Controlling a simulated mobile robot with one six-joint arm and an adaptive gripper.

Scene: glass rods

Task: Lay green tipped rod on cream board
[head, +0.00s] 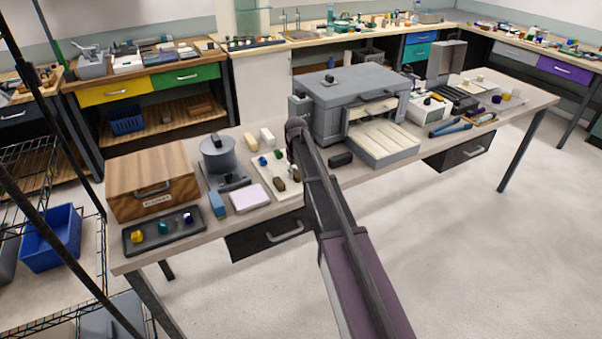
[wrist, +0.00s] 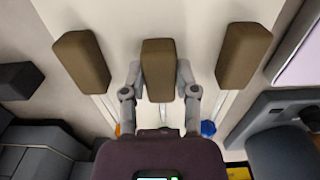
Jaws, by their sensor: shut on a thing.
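In the wrist view my gripper (wrist: 159,78) is shut on the brown handle (wrist: 158,55) of the middle rod, one finger on each side. Another brown handle stands apart on each side, with a blue tip (wrist: 208,128) on the right and an orange tip (wrist: 117,129) on the left. In the head view a green tip (head: 278,154) lies beside a blue tip (head: 262,161) on a pale cream board (head: 268,175); the middle rod lines up with the green one. Its tip is hidden in the wrist view. My arm hides the gripper in the head view.
A grey kiln (head: 350,95) stands to the right, with a grooved cream slab (head: 378,146) at its front. A black block (head: 341,159) lies between. A pinkish pad (head: 250,198), a blue block (head: 216,205) and a grey canister (head: 217,155) stand to the left.

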